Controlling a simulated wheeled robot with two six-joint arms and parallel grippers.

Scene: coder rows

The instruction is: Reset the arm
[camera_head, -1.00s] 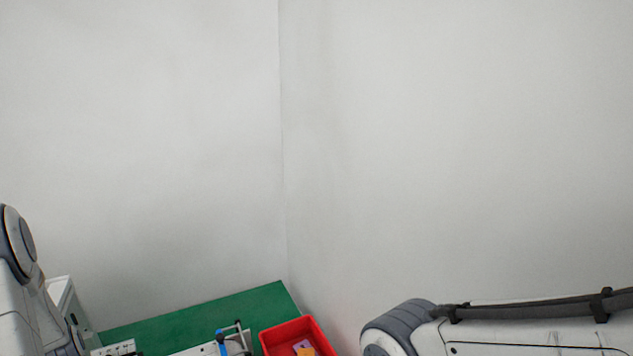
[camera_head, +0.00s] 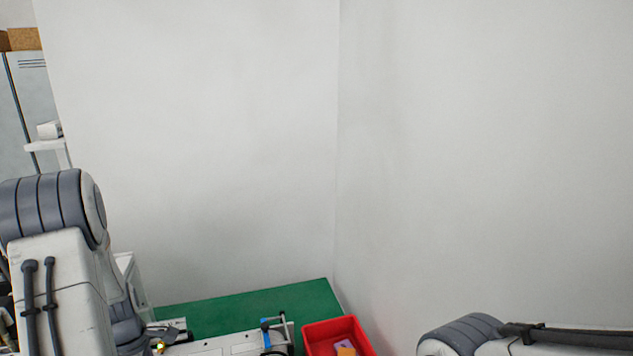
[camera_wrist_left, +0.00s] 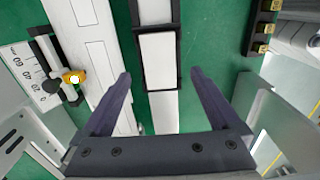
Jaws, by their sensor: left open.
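My left arm (camera_head: 60,270) rises at the left side of the head view and bends down toward the green table. My left gripper (camera_wrist_left: 161,75) is open in the left wrist view. Its two dark fingers are spread over a white rectangular block in a black frame (camera_wrist_left: 160,60), which lies between and beyond the fingertips. I cannot tell the height of the fingers above it. My right arm (camera_head: 520,342) shows only in part at the lower right of the head view. Its gripper is out of view.
The green table (camera_head: 250,306) fills the bottom middle against the walls. A red bin (camera_head: 338,329) with small coloured pieces stands at its right end. A white device with a handle (camera_head: 280,335) sits beside it.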

